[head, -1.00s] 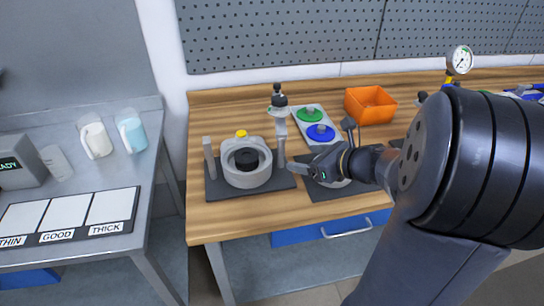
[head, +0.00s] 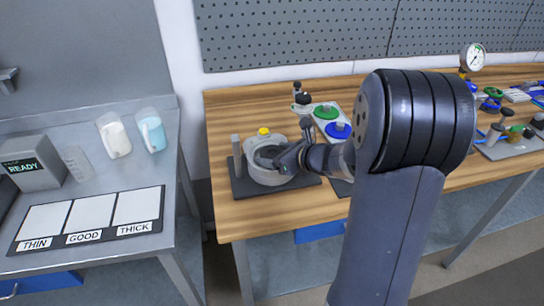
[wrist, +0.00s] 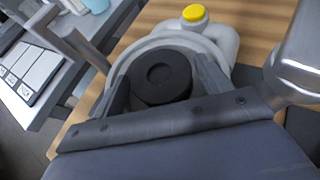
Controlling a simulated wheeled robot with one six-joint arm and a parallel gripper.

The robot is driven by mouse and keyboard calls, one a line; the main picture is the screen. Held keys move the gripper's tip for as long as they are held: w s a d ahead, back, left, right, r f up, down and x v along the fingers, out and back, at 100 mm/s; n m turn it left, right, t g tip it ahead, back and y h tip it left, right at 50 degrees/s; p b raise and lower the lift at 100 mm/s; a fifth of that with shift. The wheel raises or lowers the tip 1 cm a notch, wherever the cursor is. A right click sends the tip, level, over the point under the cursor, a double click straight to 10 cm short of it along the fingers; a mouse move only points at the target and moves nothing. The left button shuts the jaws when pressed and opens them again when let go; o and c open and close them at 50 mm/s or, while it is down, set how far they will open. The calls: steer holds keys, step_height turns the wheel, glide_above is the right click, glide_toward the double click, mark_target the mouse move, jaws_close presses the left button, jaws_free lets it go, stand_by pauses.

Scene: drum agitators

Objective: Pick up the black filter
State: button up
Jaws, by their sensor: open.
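The black filter (wrist: 160,76) is a round dark disc with a shallow recess in its top. It sits inside the grey round housing (head: 268,174), which has a yellow cap (head: 264,131) behind it. My gripper (head: 280,158) is over the housing in the head view. In the wrist view my gripper (wrist: 165,88) is open, with one finger on each side of the filter. I cannot tell whether the fingers touch it. In the head view the gripper mostly hides the filter.
The housing stands on a dark base plate (head: 240,186) with a grey post (head: 237,158) at its left. A tray with green (head: 326,112) and blue (head: 338,130) discs lies behind. A steel bench with pitchers (head: 114,136) stands to the left.

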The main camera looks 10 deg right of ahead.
steer(key=c, duration=0.7)
